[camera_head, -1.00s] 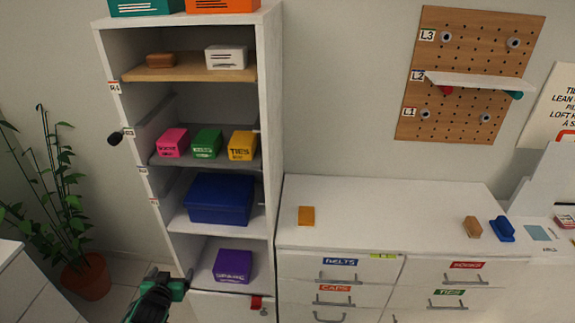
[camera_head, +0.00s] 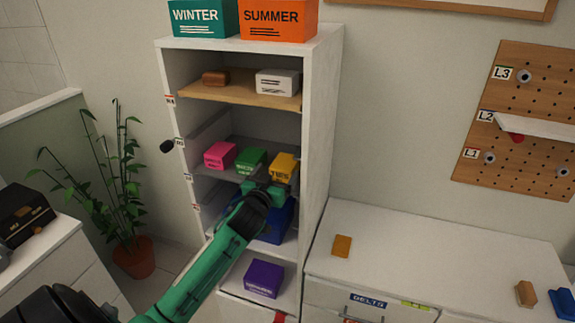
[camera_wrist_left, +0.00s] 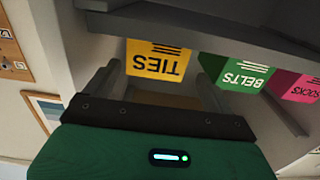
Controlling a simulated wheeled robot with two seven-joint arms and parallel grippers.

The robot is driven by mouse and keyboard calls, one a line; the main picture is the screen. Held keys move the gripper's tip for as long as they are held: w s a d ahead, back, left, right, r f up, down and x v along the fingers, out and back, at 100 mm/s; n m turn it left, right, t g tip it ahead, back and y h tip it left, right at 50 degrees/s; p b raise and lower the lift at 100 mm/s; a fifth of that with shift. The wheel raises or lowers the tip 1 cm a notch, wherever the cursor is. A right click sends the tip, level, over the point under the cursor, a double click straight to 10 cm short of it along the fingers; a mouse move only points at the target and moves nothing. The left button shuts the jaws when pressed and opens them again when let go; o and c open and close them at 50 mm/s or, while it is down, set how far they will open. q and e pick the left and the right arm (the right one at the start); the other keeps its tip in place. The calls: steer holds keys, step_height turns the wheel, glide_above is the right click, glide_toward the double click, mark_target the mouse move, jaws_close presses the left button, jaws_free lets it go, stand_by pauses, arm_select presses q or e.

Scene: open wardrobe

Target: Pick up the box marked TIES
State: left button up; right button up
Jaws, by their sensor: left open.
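The yellow box marked TIES (camera_head: 285,165) stands on the wardrobe's middle shelf, at the right end of a row of three boxes. Its lower part is hidden behind my left gripper in the head view. My left gripper (camera_head: 271,184) is open and empty, in front of the wardrobe just before this box. In the left wrist view, which is upside down, the TIES box (camera_wrist_left: 155,58) shows ahead between the two fingers, apart from them. My right gripper is not in view.
A green BELTS box (camera_head: 250,160) stands close beside the TIES box, with a pink SOCKS box (camera_head: 220,155) further left. A blue box (camera_head: 278,222) is below, partly behind my arm. The wardrobe's right side wall (camera_head: 318,130) is close to the TIES box.

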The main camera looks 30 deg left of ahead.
mark_target(285, 163)
arm_select(q)
steer(key=shift+w+a, duration=0.15)
steer(key=shift+w, duration=0.35)
steer(key=shift+w+r+p, duration=0.2)
steer(key=shift+w+p, duration=0.05)
steer(key=shift+p, duration=0.1)
steer(key=x, duration=0.1)
steer(key=p+x, duration=0.2)
steer(key=x, duration=0.1)
steer(key=shift+w+d, duration=0.1)
steer(key=shift+d, duration=0.25)
steer(key=shift+w+a, duration=0.1)
steer(key=shift+w, duration=0.2)
steer(key=shift+f, duration=0.1)
steer(key=c, duration=1)
steer(key=shift+c, duration=0.5)
